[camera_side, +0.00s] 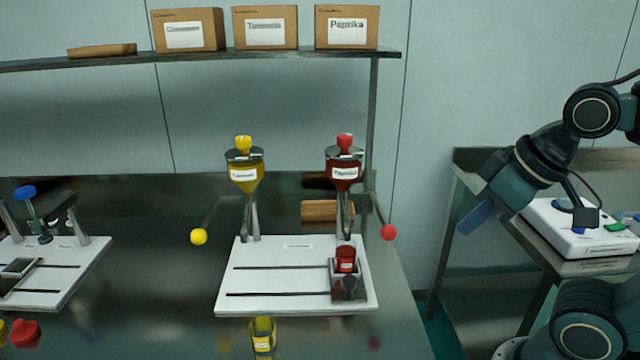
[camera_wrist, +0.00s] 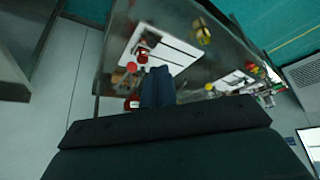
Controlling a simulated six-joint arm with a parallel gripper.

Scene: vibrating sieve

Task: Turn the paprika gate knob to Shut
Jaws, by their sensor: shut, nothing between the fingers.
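The paprika hopper (camera_side: 344,176), red with a white label, stands at the right of a white base board (camera_side: 285,303). A red ball knob (camera_side: 388,232) on a lever sticks out to its lower right, and a red cap (camera_side: 345,140) sits on top. I cannot read a Shut or Open mark. A red cup (camera_side: 345,259) stands in a dark holder below the spout. My gripper (camera_side: 475,222) is shut and empty, in the air to the right, well apart from the knob. Its dark blue fingers also show in the wrist view (camera_wrist: 157,90).
A yellow hopper (camera_side: 244,178) with a yellow ball knob (camera_side: 198,237) stands left of the paprika one. A yellow jar (camera_side: 263,338) stands in front. A shelf (camera_side: 220,57) with labelled boxes runs above. A white device (camera_side: 572,230) is on the right table, beyond a gap.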

